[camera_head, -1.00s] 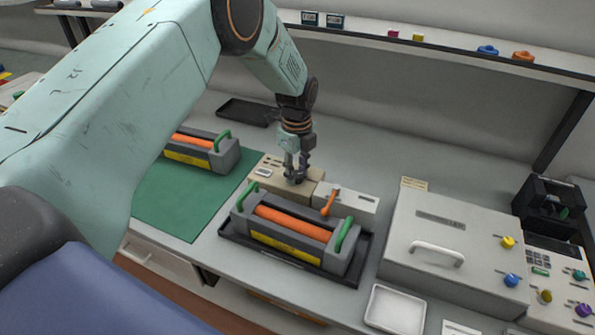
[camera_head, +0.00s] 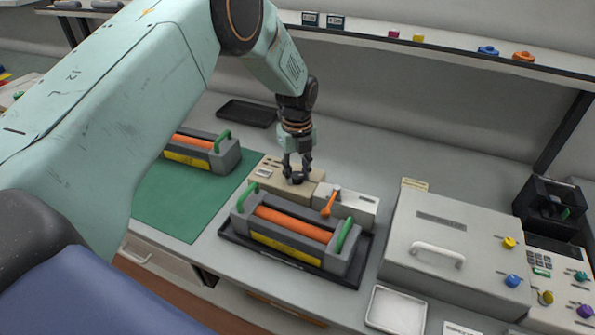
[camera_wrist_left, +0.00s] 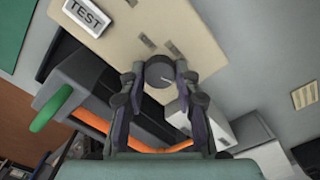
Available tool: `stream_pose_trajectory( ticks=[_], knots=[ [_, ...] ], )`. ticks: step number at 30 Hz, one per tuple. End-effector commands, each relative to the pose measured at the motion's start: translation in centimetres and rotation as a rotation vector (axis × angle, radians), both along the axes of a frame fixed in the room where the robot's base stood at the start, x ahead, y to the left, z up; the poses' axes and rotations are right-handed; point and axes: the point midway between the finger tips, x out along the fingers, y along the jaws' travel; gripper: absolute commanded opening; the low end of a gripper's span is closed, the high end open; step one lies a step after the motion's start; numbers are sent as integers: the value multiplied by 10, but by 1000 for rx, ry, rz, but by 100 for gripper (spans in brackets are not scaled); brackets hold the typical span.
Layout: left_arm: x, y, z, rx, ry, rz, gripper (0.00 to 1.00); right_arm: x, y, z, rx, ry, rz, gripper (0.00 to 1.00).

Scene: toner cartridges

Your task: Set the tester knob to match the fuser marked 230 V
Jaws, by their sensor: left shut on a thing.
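The tester (camera_head: 272,172) is a beige box with a TEST label; its top also shows in the left wrist view (camera_wrist_left: 115,48). Its dark round knob (camera_wrist_left: 160,73) has a pale pointer line. My left gripper (camera_head: 297,174) reaches down from above, with its fingers on either side of the knob, shut on it. One fuser (camera_head: 295,229), grey with an orange roller, green handles and a yellow label, lies in a black tray in front of the tester. A similar fuser (camera_head: 202,150) lies on the green mat. Their label text is too small to read. My right gripper is out of view.
A white box with an orange lever (camera_head: 332,202) stands right of the tester. A large grey machine (camera_head: 440,235) with a handle and an empty white tray (camera_head: 396,309) are further right. An empty black tray (camera_head: 247,112) lies behind.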

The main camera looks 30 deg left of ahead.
Motion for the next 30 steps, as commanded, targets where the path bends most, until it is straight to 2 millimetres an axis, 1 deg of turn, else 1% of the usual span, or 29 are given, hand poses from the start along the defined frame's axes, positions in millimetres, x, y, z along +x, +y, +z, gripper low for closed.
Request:
stream_pose_trajectory(
  ticks=[1,5,6,13,23,26,30],
  knots=[
    [5,2,5,3,-15,-1,0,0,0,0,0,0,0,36],
    [5,2,5,4,-16,-1,0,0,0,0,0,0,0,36],
    [5,2,5,3,-17,0,34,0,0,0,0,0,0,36],
    [3,1,3,2,-9,0,53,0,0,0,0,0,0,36],
    [2,0,3,1,-6,0,54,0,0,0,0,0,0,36],
    [3,0,12,0,-8,1,54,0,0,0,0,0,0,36],
    [3,0,36,1,-10,0,54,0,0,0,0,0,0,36]
  ],
)
